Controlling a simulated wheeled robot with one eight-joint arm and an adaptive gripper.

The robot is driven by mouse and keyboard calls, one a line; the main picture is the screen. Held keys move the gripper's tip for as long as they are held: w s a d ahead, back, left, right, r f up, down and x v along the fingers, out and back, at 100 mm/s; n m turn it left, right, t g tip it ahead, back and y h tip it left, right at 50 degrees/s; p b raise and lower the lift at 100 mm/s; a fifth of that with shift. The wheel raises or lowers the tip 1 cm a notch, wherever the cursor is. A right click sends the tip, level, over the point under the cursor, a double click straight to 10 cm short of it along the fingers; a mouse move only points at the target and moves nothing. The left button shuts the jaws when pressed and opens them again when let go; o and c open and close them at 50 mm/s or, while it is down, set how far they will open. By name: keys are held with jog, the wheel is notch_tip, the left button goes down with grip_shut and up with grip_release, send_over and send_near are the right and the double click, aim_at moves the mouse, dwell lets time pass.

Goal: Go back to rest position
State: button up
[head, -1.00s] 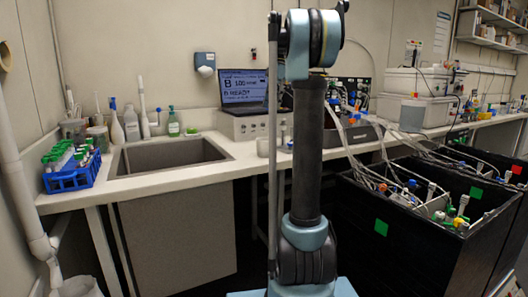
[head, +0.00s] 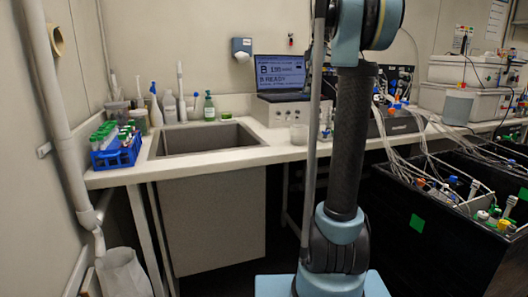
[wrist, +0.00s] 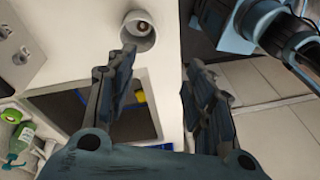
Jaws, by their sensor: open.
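My gripper (wrist: 160,68) shows in the wrist view with its two dark fingers spread apart and nothing between them. It hangs over the front edge of the white counter (wrist: 168,75), with floor showing to the right. The left finger overlaps the sink (wrist: 82,100) in the picture. In the head view my arm stands upright in the right half of the picture, and the gripper itself is out of frame.
In the head view, a blue rack of tubes (head: 117,155) stands left of the sink. A white cup (wrist: 138,31) stands near the counter edge. Black bins (head: 435,225) with tubing fill the right side.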

jog(key=s+a+f+m+t+h, duration=0.1)
jog(key=s+f+m, duration=0.7)
jog(key=s+f, duration=0.8)
jog(key=s+a+f+m+t+h, duration=0.1)
jog(key=s+f+m+t, duration=0.1)
jog(key=s+f+m, duration=0.7)
jog(key=s+f, duration=0.7)
jog(key=f, duration=0.5)
jog(key=shift+s+f+t, duration=0.2)
jog(key=shift+f+t, duration=0.1)
jog(key=shift+t, duration=0.1)
jog(key=shift+a, duration=0.1)
jog(key=shift+w+f, duration=0.2)
jog(key=shift+w, duration=0.25)
